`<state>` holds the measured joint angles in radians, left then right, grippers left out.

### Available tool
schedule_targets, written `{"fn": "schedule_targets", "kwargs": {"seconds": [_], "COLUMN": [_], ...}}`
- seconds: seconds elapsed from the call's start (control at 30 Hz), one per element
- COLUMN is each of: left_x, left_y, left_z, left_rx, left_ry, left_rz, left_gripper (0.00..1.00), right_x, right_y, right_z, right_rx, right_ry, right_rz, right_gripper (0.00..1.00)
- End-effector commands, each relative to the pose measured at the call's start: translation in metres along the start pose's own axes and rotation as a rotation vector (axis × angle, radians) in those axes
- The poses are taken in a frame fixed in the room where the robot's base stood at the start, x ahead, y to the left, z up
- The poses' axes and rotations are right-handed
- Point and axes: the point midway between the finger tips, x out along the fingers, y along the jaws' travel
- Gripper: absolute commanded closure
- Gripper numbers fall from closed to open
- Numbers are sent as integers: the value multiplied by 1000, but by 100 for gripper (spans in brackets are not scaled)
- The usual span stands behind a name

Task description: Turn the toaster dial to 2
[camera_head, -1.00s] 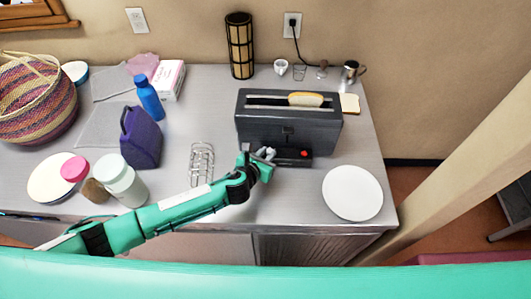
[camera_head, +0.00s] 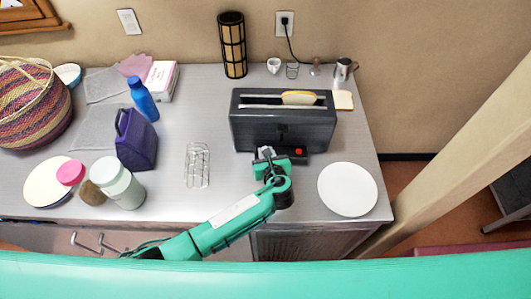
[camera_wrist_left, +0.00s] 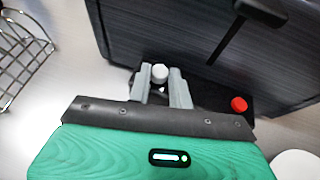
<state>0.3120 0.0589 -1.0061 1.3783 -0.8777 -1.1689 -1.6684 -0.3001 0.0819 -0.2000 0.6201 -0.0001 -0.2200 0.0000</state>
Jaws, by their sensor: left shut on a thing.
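The dark grey toaster (camera_head: 284,131) stands near the back of the counter, with a slice of bread (camera_head: 300,97) in its slot. Its front base carries a red button (camera_head: 299,152). In the left wrist view the toaster (camera_wrist_left: 190,35) fills the top, with the lever (camera_wrist_left: 262,12) and the red button (camera_wrist_left: 239,104). The light round dial (camera_wrist_left: 160,72) sits between the fingertips of my left gripper (camera_wrist_left: 163,82), which is shut on it. In the head view my left gripper (camera_head: 265,154) is at the toaster's front left. Dial markings are not readable. My right gripper is not in view.
A white plate (camera_head: 347,190) lies right of the toaster. A wire rack (camera_head: 198,165) lies to the left, near a purple jug (camera_head: 136,138), a blue bottle (camera_head: 143,98) and a white jar (camera_head: 118,184). Small cups stand behind the toaster.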

Motion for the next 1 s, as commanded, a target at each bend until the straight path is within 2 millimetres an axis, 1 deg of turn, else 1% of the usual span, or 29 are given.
{"fn": "schedule_targets", "kwargs": {"seconds": [0.5, 0.53, 0.63, 0.9, 1.0], "left_x": [0, 0, 0, 0, -3], "left_y": [-1, -1, -1, -1, -1], "left_z": [0, 0, 0, 0, -1], "left_rx": [-9, -9, -9, -8, -9], "left_ry": [0, 0, 0, 0, 0], "left_rz": [20, 20, 20, 20, 19], "left_gripper": [100, 77, 58, 58, 58], "right_x": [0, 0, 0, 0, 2], "right_y": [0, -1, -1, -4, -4], "right_z": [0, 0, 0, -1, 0], "right_rx": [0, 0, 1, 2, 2], "right_ry": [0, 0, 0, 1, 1], "right_rz": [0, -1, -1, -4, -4], "right_gripper": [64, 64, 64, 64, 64]}}
